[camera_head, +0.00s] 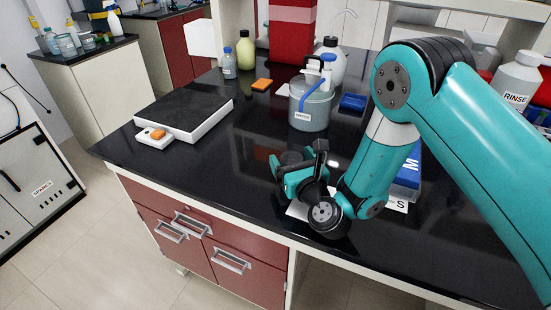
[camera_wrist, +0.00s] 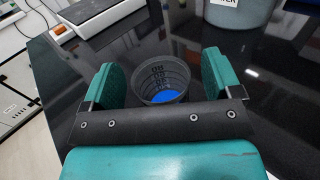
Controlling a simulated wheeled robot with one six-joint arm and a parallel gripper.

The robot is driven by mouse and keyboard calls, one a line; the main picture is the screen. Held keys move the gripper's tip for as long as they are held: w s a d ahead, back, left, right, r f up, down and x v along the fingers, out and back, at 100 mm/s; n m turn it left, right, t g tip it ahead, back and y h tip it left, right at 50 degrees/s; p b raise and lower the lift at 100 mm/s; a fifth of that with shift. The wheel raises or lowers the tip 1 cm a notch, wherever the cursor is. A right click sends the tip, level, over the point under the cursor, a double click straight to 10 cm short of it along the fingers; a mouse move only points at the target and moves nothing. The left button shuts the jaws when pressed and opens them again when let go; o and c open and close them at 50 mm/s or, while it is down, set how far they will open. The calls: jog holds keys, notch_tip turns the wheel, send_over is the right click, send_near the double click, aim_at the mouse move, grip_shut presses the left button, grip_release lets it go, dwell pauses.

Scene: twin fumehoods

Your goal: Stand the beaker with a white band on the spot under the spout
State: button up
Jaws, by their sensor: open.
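A clear grey beaker (camera_wrist: 160,88) with dark graduation marks and blue at its bottom shows in the wrist view, between the fingers of my gripper (camera_wrist: 158,78). Gaps show on both sides, so the fingers are apart from it. I cannot make out a white band on it. In the head view my gripper (camera_head: 302,166) is low over the front of the black bench and mostly hides the beaker. A grey tank labelled WATER (camera_head: 311,112) with a blue tube on top stands behind it. It also shows in the wrist view (camera_wrist: 243,12). No spot under a spout is discernible.
A black-topped white plate device (camera_head: 186,112) stands at left on the bench (camera_head: 225,165). Bottles, an orange block (camera_head: 262,85) and a blue block (camera_head: 353,102) stand farther back. A blue box (camera_head: 408,175) is right of my arm. The bench between plate and tank is clear.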

jog(key=shift+w+d, duration=0.1)
jog(key=shift+w, duration=0.2)
jog(key=shift+c, duration=0.7)
jog(key=shift+a, duration=0.25)
jog(key=c, duration=1)
jog(key=shift+o, duration=0.2)
